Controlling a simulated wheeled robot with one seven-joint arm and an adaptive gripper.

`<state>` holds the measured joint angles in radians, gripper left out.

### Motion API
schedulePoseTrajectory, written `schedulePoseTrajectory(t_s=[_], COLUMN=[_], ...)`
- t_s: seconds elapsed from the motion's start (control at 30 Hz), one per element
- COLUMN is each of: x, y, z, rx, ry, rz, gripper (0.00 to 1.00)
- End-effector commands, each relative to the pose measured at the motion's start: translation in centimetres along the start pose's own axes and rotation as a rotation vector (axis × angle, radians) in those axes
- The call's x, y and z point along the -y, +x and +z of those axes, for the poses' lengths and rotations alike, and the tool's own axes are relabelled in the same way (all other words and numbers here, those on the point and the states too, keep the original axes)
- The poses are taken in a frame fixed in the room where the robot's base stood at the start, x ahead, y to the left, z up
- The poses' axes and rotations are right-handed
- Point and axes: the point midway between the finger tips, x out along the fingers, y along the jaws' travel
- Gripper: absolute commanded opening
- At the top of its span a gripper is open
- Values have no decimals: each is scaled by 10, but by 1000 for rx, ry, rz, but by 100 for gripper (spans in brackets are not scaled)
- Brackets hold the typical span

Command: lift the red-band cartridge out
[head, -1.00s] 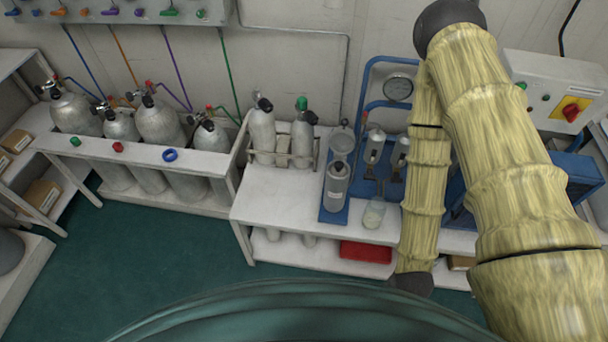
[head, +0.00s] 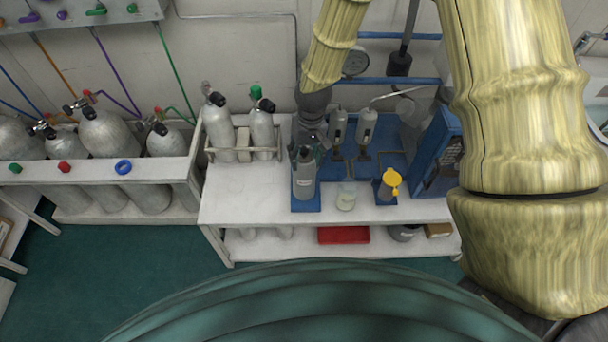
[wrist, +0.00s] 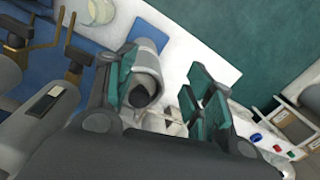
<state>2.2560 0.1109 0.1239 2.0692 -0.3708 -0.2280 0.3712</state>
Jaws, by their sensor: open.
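No red band shows in either view, so I cannot single out the red-band cartridge. A grey upright cylinder (head: 304,181) stands on a blue base at the left of the blue panel. My gripper (head: 306,150) is right over its top and partly hides it. In the wrist view, my gripper (wrist: 167,80) has its two teal-padded fingers apart. A grey cylinder (wrist: 148,68) with a dark round top lies between them, close to the left finger. I cannot tell whether that finger touches it.
Two small grey cylinders (head: 366,127) stand on the blue panel behind. A clear beaker (head: 346,198) and a yellow-topped piece (head: 391,183) are to the right. Two bottles (head: 261,133) stand in a rack at left. The white bench (head: 240,205) is clear at front left.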

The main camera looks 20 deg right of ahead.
Motion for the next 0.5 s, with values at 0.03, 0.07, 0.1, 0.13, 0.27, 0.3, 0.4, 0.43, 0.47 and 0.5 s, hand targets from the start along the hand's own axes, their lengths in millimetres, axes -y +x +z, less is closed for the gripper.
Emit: schedulePoseTrajectory(t_s=[0.03, 0.07, 0.1, 0.13, 0.27, 0.3, 0.4, 0.43, 0.47, 0.5], x=[0, -1, -2, -2, -4, -5, -6, -6, -6, -7], y=[-18, -28, -40, -48, -74, -78, -80, -79, -76, -72], z=[-17, -25, -33, -38, -54, -56, -59, -59, -59, -59], rx=[-11, -13, -14, -16, -21, -21, -20, -19, -19, -18], ry=[-1, -1, -1, 0, 3, 4, 4, 5, 5, 5], rz=[14, 24, 36, 44, 71, 76, 84, 85, 86, 86], gripper=[53, 53, 53, 53, 53, 53, 53, 53, 53, 53])
